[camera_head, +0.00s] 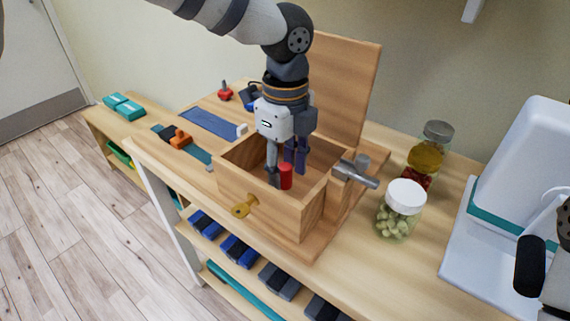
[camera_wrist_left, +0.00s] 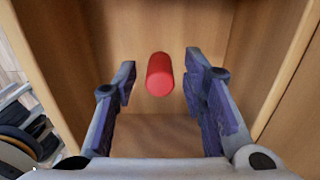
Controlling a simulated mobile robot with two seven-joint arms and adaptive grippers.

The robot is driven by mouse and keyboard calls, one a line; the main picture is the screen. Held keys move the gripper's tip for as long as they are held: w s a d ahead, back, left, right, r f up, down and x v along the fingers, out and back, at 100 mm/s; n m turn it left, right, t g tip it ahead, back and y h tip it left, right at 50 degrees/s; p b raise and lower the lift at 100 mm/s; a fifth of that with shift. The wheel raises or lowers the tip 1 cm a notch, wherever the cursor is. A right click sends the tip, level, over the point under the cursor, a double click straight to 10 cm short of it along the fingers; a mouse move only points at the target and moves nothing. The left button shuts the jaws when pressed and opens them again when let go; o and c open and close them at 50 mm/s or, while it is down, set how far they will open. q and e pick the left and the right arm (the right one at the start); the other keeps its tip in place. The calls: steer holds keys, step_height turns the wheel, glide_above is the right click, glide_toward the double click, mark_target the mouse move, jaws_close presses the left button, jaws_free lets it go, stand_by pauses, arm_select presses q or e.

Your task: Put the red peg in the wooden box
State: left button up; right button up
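The wooden box (camera_head: 262,209) stands on the table with its lid (camera_head: 345,85) raised at the back. My left gripper (camera_head: 287,170) reaches down into the box from above. The red peg (camera_head: 286,177) shows inside the box, by the fingertips. In the left wrist view the red peg (camera_wrist_left: 160,75) appears between the two spread fingers of the left gripper (camera_wrist_left: 160,85), with a gap on each side. I cannot tell whether the peg rests on the box floor. My right gripper is not clearly seen.
A jar with a white lid (camera_head: 401,208) and a bottle of yellow liquid (camera_head: 430,148) stand right of the box. A grey metal object (camera_head: 354,173) is at the box's right side. A white stand (camera_head: 510,190) is farther right. A blue mat (camera_head: 209,122) lies left.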

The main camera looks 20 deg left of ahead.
mark_target(285, 166)
arm_select(q)
step_height(285, 166, up, 12)
steer(key=shift+r+p, duration=0.15)
steer(key=shift+p, duration=0.15)
stand_by(0.3)
